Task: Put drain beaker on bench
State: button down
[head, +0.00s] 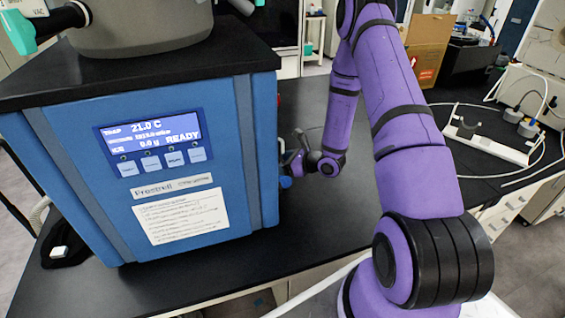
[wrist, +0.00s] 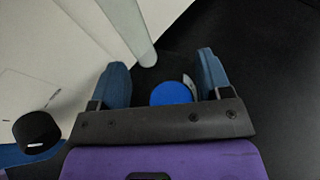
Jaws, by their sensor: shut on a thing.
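My gripper shows in the wrist view (wrist: 168,75) with its two blue fingers set apart around a round blue shape (wrist: 171,94) with a pale curved edge at its right. This looks like the drain beaker, though its walls can hardly be made out. A pale translucent tube (wrist: 133,30) comes down from above and ends just beyond the space between the fingers. In the head view my gripper (head: 286,181) is low beside the right side of the blue freeze dryer (head: 215,150), partly hidden, and the beaker cannot be made out there.
The black bench top (head: 330,225) is clear right of the freeze dryer and in front of it. A white stand (head: 487,140) with a cable loop lies at the right. A cardboard box (head: 428,45) stands behind. A black round knob (wrist: 37,130) is left of my gripper.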

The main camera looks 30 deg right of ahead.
jog(key=shift+f, duration=0.15)
grip_release()
jog(key=v, duration=1.1)
jog(key=shift+a, duration=0.1)
